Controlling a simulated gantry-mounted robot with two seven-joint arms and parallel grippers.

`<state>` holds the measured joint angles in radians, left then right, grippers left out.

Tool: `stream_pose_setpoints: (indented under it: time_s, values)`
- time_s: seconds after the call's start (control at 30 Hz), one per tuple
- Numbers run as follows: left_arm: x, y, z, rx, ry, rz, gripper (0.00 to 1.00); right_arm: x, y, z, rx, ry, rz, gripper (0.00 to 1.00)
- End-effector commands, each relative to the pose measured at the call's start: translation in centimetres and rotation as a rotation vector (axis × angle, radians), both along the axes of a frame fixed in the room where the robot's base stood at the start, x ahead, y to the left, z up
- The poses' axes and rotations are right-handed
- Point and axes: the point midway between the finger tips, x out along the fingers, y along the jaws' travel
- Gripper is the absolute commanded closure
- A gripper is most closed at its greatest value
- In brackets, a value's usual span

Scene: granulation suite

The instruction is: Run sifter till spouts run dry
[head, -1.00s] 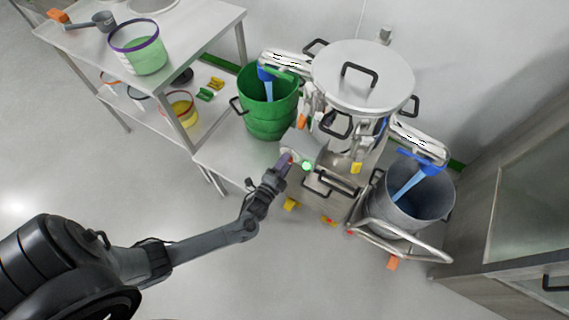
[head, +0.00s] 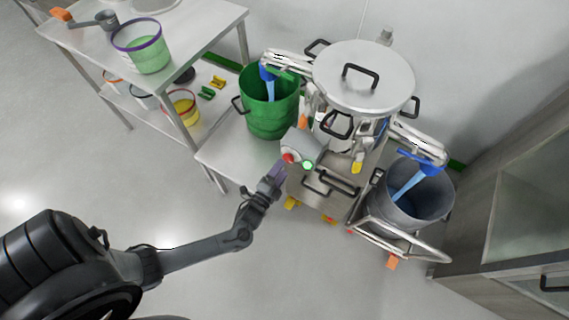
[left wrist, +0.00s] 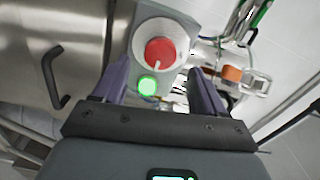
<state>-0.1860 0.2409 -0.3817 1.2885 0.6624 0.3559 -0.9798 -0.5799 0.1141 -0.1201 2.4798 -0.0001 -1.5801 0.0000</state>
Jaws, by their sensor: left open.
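The sifter (head: 363,85) stands at the centre right with its round steel lid on. Its control box carries a red knob (head: 289,157) and a lit green button (head: 307,165). In the left wrist view the red knob (left wrist: 160,52) and the glowing green button (left wrist: 148,86) lie ahead, between my fingers. My left gripper (head: 279,173) is open and empty, just short of the box. One spout (head: 287,58) with a blue sleeve leads into a green drum (head: 270,105); another (head: 415,135) leads into a grey drum (head: 438,199). Any flow inside the sleeves cannot be seen. My right gripper is out of view.
A steel table (head: 207,38) at upper left holds a bucket of green material (head: 141,48) and a scoop (head: 106,19). A cabinet (head: 515,215) stands at the right. Open floor lies at front left.

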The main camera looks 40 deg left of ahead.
Motion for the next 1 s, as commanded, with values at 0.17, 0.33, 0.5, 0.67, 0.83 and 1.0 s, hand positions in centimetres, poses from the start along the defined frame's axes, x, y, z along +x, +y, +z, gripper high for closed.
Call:
stream_pose_setpoints:
  time_s: [0.17, 0.33, 0.5, 0.67, 0.83, 1.0]
  values:
    - [-3.2, -0.7, 0.1, -0.001, 0.003, 0.000, 0.28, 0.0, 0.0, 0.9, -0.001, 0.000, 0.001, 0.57]
    - [-5.4, -1.1, 0.1, 0.000, 0.002, 0.001, 0.28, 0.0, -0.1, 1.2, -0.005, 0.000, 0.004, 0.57]
    - [-6.4, -1.3, 0.0, 0.000, 0.001, 0.000, 0.28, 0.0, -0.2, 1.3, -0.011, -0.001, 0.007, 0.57]
    - [-6.6, -1.3, 0.0, 0.000, 0.000, 0.000, 0.28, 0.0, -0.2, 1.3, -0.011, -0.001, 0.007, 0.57]
    - [-6.6, -1.3, 0.0, 0.000, 0.000, 0.000, 0.28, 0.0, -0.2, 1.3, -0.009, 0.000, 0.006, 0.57]
    - [-6.6, -1.3, 0.0, 0.001, 0.000, 0.000, 0.28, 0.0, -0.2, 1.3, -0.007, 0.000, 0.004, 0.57]
